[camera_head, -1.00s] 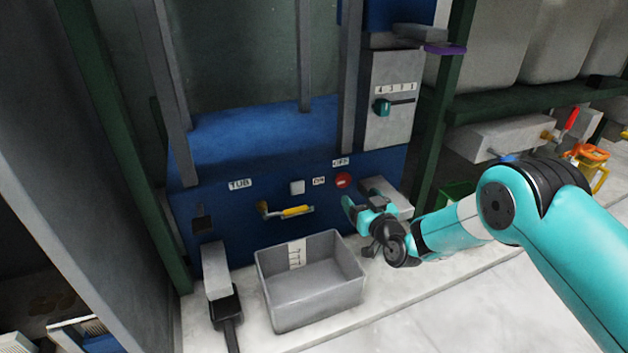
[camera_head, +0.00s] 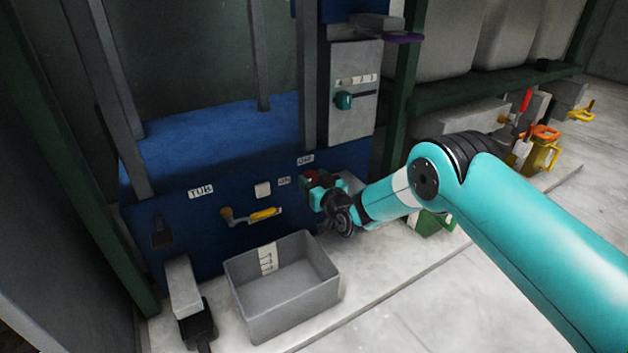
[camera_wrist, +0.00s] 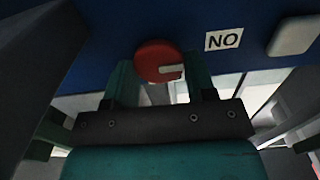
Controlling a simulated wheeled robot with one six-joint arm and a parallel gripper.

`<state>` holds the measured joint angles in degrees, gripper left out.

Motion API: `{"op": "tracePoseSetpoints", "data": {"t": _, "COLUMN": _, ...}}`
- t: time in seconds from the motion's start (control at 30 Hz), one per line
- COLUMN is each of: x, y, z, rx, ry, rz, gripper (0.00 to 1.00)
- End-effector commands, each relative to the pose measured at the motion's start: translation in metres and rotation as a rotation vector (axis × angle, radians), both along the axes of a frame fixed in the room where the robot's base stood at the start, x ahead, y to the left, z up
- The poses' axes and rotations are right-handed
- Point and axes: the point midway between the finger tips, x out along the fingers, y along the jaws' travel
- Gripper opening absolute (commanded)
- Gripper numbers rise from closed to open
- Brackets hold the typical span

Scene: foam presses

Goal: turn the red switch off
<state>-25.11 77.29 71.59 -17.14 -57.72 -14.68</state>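The red round switch (camera_head: 311,175) is on the blue press front, beside the ON label (camera_head: 284,181) and just below the OFF label (camera_head: 305,160). My gripper (camera_head: 317,189) is right at it and hides part of it in the head view. In the wrist view the red switch (camera_wrist: 158,57) shows a pale slot mark at its lower right. The open fingers of my gripper (camera_wrist: 161,80) stand on either side of its lower part, with gaps. The wrist view is upside down, so the ON label (camera_wrist: 223,40) reads NO. I cannot tell whether a finger touches the switch.
A white square button (camera_head: 262,190) and a yellow-handled crank (camera_head: 264,214) are left of the switch. A grey tub (camera_head: 240,291) stands below. A grey panel with a teal knob (camera_head: 343,100) is above right. A green post (camera_head: 398,100) rises to the right.

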Motion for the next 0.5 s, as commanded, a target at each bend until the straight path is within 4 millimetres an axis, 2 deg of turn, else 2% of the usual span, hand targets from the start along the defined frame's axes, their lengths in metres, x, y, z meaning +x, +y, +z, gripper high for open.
{"op": "tracePoseSetpoints", "data": {"t": 0.27, "x": -0.0004, "y": -0.0007, "z": 0.0002, "rx": 0.012, "ry": 0.008, "rz": 0.000, "gripper": 0.27}}
{"op": "tracePoseSetpoints", "data": {"t": 0.5, "x": 0.0001, "y": -0.0019, "z": 0.0013, "rx": 0.089, "ry": 0.061, "rz": 0.000, "gripper": 0.27}}
